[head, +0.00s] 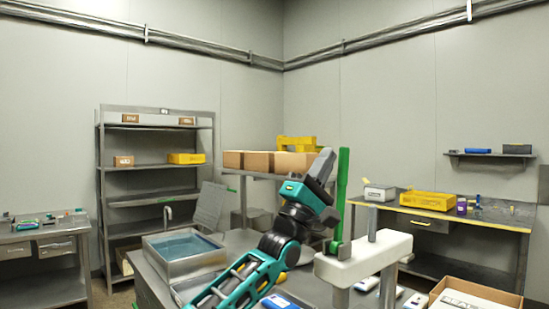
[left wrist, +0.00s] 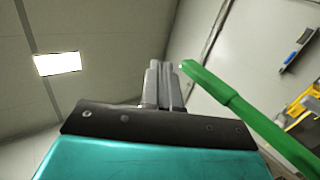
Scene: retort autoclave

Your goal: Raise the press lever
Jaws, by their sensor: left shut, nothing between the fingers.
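The green press lever (head: 343,195) stands nearly upright on the press, whose white crosspiece (head: 350,262) rests on grey posts. My left gripper (head: 327,157) is raised just left of the lever's upper part, with its fingers pointing up. It is shut and empty. In the left wrist view, the closed fingertips (left wrist: 161,68) are beside the lever's free end (left wrist: 195,72), which lies to their right. A small gap shows between them there. Whether they touch elsewhere cannot be told. My right gripper is not in view.
A metal sink with water (head: 185,252) is left of my arm. Cardboard boxes (head: 258,161) stand on a shelf behind. A workbench with a yellow tray (head: 428,201) is at right, and an open carton (head: 470,295) is at front right. The space above the lever is clear.

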